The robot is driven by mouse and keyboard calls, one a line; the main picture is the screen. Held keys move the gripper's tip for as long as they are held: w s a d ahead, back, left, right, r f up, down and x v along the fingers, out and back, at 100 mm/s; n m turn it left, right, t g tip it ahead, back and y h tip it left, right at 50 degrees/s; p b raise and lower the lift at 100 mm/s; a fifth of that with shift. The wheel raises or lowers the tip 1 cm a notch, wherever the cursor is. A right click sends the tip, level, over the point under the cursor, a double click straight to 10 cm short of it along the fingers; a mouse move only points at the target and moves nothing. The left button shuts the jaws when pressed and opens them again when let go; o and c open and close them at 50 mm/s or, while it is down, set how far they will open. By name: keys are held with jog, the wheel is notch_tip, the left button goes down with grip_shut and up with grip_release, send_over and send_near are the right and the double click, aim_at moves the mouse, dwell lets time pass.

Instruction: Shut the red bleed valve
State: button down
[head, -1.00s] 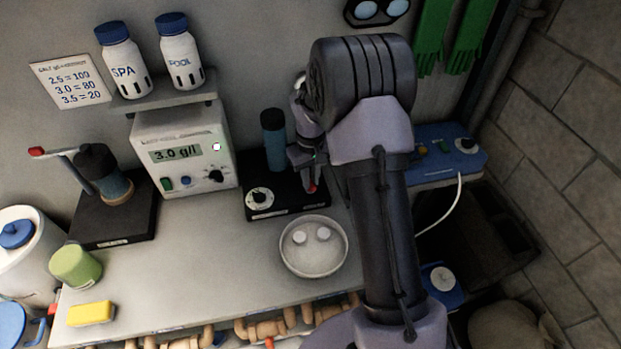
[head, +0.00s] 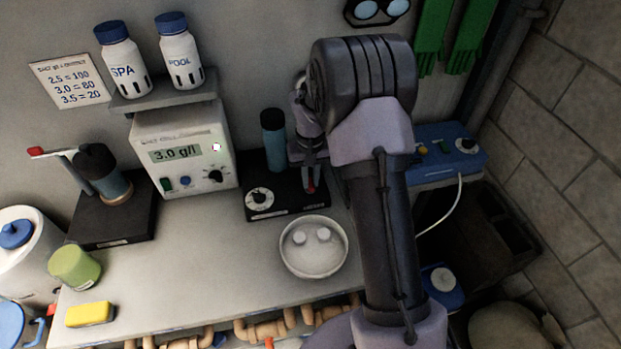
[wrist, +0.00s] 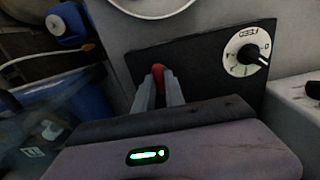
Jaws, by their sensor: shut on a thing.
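A black base (head: 292,203) on the bench carries an upright blue cylinder (head: 273,140) and a round white dial (head: 260,198). The small red bleed valve (head: 310,187) is at the base's right part. My gripper (head: 311,181) is over it, pointing down, with its fingers shut on the red part. In the wrist view, the red tip (wrist: 158,71) shows between the two grey fingertips (wrist: 158,84), and the dial (wrist: 249,54) is to the right. Most of the valve is hidden by the fingers, so its angle is hard to tell.
A white meter (head: 185,150) reading 3.0 g/l stands left of the base. A bowl with two white tablets (head: 313,262) is in front. A blue box (head: 440,150) is to the right, behind my arm.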

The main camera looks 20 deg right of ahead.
jog(key=c, duration=1.4)
grip_release()
notch_tip(320, 180, up, 18)
jog(key=p, duration=0.5)
jog(key=shift+f, duration=0.25)
jog(key=s+a+r+t+b, duration=0.3)
jog(key=s+a+r+b, duration=0.3)
jog(key=s+a, duration=0.45)
jog(key=s+a+f+m+t+y+b, duration=0.1)
jog(key=s+a+f+b, duration=0.1)
jog(key=s, duration=0.6)
jog(key=s+a+f+m+t+y+b, duration=0.1)
jog(key=s+a+f+b, duration=0.1)
jog(key=s, duration=0.6)
jog(key=shift+s+a+f+t+b, duration=0.15)
jog(key=shift+a+f+t+b, duration=0.1)
jog(key=shift+f+t+b, duration=0.25)
